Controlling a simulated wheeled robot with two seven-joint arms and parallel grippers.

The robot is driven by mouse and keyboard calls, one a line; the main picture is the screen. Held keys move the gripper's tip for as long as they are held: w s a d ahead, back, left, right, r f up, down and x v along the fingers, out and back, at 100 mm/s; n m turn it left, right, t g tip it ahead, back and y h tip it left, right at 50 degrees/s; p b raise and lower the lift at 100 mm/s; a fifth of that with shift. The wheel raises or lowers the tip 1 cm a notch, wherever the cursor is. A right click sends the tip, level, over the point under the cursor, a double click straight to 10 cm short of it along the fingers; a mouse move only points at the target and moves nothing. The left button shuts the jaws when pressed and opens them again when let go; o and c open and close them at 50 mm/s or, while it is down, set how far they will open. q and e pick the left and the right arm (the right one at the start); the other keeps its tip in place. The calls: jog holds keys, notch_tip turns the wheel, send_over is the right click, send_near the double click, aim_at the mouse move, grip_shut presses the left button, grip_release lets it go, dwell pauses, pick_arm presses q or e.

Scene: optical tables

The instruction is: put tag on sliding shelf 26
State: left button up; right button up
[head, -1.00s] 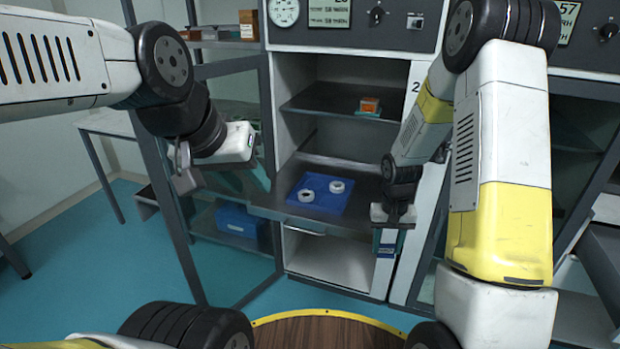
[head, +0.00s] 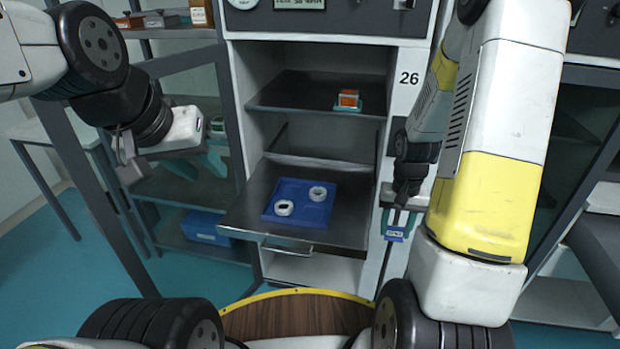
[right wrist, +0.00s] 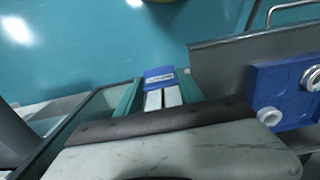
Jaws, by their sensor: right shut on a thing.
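The sliding shelf (head: 240,218) is a dark metal tray pulled out of the cabinet marked 26. A blue mat (head: 273,211) with two white rings lies on it. The shelf also shows at the right of the right wrist view (right wrist: 225,62). My right gripper (head: 396,224) is shut on a small blue tag (head: 394,236) with a white label. It holds the tag to the right of the shelf, apart from it. The tag also shows between the teal fingers in the right wrist view (right wrist: 158,73). My left gripper (head: 198,166) is empty, its teal fingers apart, left of the cabinet.
A fixed upper shelf (head: 300,95) holds an orange and white box (head: 348,98) on a teal base. A front handle (head: 286,247) sticks out from the sliding shelf. An open glass-door frame (head: 95,150) stands at left. Bare shelf surface surrounds the mat.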

send_over(348, 221)
jog(key=shift+s+f, duration=0.1)
jog(key=shift+f, duration=2.3)
jog(key=shift+f, duration=0.1)
jog(key=o, duration=1.3)
